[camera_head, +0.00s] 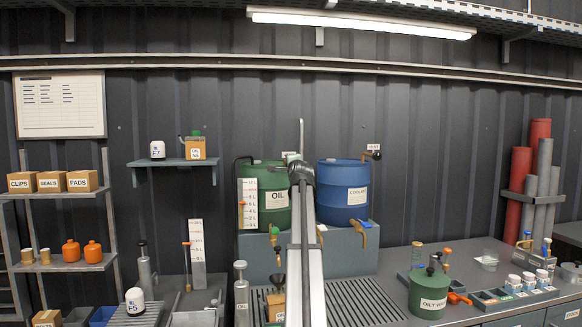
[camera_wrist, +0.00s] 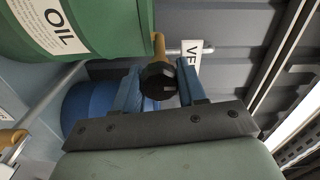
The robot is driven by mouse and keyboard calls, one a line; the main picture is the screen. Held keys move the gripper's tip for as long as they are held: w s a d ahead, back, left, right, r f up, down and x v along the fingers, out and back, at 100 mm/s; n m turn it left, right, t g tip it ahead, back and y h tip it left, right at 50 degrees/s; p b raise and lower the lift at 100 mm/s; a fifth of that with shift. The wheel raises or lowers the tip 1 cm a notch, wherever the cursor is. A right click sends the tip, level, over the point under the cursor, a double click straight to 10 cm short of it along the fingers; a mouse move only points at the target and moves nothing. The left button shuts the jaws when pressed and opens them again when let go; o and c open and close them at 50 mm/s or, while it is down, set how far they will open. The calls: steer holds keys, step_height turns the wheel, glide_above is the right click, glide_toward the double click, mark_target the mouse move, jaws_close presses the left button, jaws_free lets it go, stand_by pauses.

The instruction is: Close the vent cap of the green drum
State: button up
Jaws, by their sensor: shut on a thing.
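The green drum (camera_head: 262,212), labelled OIL, stands on a grey raised stand at the back, left of the blue drum. It also fills the upper left of the wrist view (camera_wrist: 105,32). Its vent cap (camera_wrist: 158,82) is a round black knob on a brass-coloured stem, beside a partly hidden white label reading "VE". My gripper (camera_wrist: 159,71) has its two blue fingers on either side of the black knob and is shut on it. In the head view my arm covers the drum's right edge and hides the cap and fingers.
The blue drum (camera_head: 342,190), labelled COOLANT, stands close on the right. A white level gauge (camera_head: 248,204) is in front of the green drum's left side. A green waste-oil can (camera_head: 429,293) and a parts tray (camera_head: 513,295) are on the bench at right.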

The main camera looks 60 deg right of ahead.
steer(key=o, duration=1.1)
steer(key=shift+c, duration=0.2)
steer(key=v, duration=1.4)
